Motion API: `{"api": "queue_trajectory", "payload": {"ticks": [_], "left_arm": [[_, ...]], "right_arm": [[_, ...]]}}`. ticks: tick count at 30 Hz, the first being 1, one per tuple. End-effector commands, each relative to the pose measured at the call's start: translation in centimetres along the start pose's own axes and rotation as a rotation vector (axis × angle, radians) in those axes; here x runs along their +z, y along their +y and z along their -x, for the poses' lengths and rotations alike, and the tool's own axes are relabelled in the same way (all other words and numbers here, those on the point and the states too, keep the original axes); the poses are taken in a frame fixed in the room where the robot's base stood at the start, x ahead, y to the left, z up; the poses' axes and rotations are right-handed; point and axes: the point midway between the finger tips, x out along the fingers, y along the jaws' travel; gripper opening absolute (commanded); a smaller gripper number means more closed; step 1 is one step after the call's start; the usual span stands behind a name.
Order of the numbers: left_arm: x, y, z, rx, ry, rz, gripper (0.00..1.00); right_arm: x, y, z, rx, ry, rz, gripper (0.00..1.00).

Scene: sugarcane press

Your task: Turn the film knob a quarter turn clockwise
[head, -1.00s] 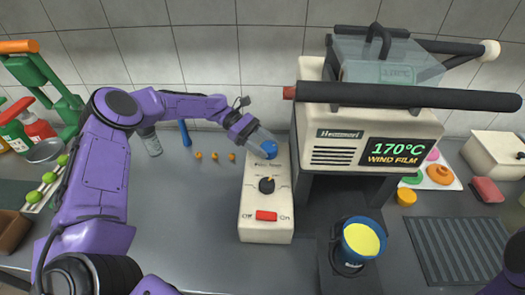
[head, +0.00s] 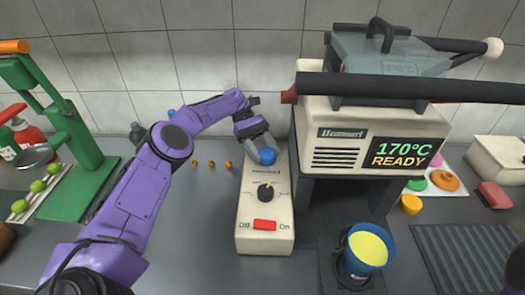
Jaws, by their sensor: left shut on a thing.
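The cream control box (head: 249,215) stands on the counter left of the sealing machine. A blue knob (head: 267,157) sits near its far end, above a small label too blurred to read surely. My left gripper (head: 264,150) is shut on this blue knob from above, and its fingers hide part of it. Nearer on the box is a black knob (head: 265,192) with a yellow pointer that points up and to the right. My right gripper is not in view; only a bit of my right arm shows at the right edge.
A red Off/On switch (head: 264,225) is at the box's near end. The machine's display (head: 400,154) reads 170°C READY. A blue cup (head: 367,248) with yellow contents stands below the machine. A green press (head: 75,165) and limes (head: 38,186) are at left. The counter left of the box is mostly clear.

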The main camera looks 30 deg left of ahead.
Motion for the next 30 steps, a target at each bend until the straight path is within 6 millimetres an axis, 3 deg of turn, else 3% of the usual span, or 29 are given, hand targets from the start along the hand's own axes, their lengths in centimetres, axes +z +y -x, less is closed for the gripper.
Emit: {"api": "queue_trajectory", "payload": {"ticks": [11,12,13,14,23,30], "left_arm": [[-0.3,-0.1,-0.3,-0.011,-0.001,0.005,0.26],[-0.3,-0.1,-0.3,-0.011,-0.001,0.005,0.69],[-0.3,-0.1,-0.3,-0.011,-0.001,0.004,0.79],[-0.2,-0.1,-0.3,-0.010,-0.001,0.004,0.82],[0.1,-0.1,0.0,-0.004,0.000,0.002,0.82],[3.8,-0.7,0.9,-0.008,0.000,0.002,0.82]], "right_arm": [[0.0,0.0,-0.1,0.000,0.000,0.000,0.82],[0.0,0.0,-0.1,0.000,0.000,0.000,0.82],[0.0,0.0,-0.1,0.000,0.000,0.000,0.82],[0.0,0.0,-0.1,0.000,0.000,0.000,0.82],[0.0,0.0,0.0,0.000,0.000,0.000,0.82],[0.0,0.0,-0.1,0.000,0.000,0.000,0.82]]}}
